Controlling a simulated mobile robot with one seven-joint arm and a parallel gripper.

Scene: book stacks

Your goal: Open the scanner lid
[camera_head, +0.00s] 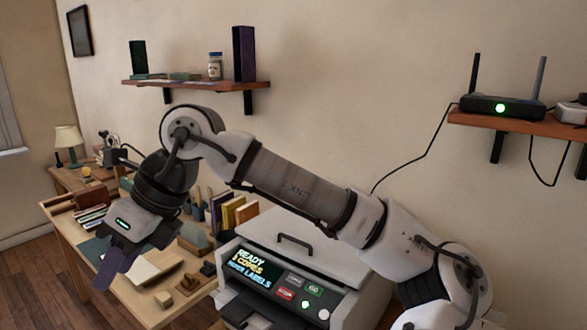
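The scanner (349,307) is a white and dark machine at the lower middle. Its light lid (330,262) looks closed and lies flat on top, with a dark bar handle (295,241) standing up from it. A lit panel (252,267) on the front reads "READY" and "COPIES", beside several buttons. My gripper (122,252) is to the left of the scanner, over the desk, pointing down and well apart from the handle. A flat purple piece (110,272) shows at its end; I cannot tell if it is held. My arm hides part of the scanner's right side.
The wooden desk (148,312) under my gripper holds books, papers and small blocks. A wall shelf (190,88) is behind my arm. A router (502,107) with a hanging cable sits on another shelf at right.

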